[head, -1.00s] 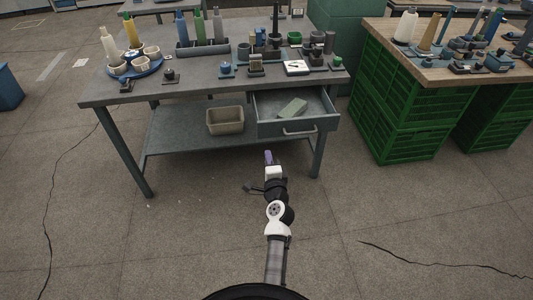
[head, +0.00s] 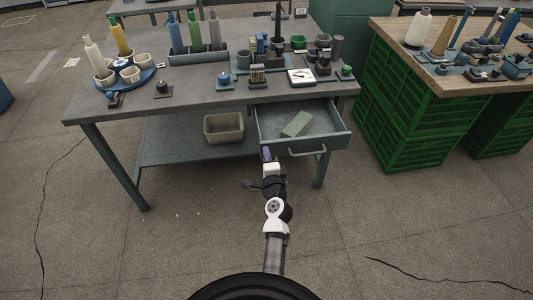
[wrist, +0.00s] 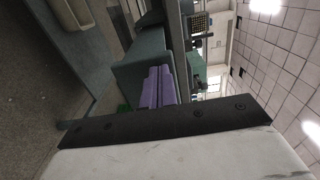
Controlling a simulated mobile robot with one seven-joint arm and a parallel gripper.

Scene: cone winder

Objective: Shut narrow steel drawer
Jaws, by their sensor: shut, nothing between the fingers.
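The narrow steel drawer (head: 292,149) hangs under the right side of the grey workbench (head: 195,96) and stands open. A grey-green block (head: 297,124) lies inside it, and a bar handle (head: 308,152) is on its front. My gripper (head: 267,154) is at the left end of the drawer front in the head view; whether it touches cannot be told. In the wrist view the purple fingers (wrist: 158,88) are together and empty, with the grey drawer front (wrist: 143,62) close beyond them.
A beige bin (head: 223,128) sits on the lower shelf, left of the drawer. Cones, cups and small fixtures crowd the bench top. Green crates (head: 400,110) stand to the right under a wooden top. The floor in front is clear.

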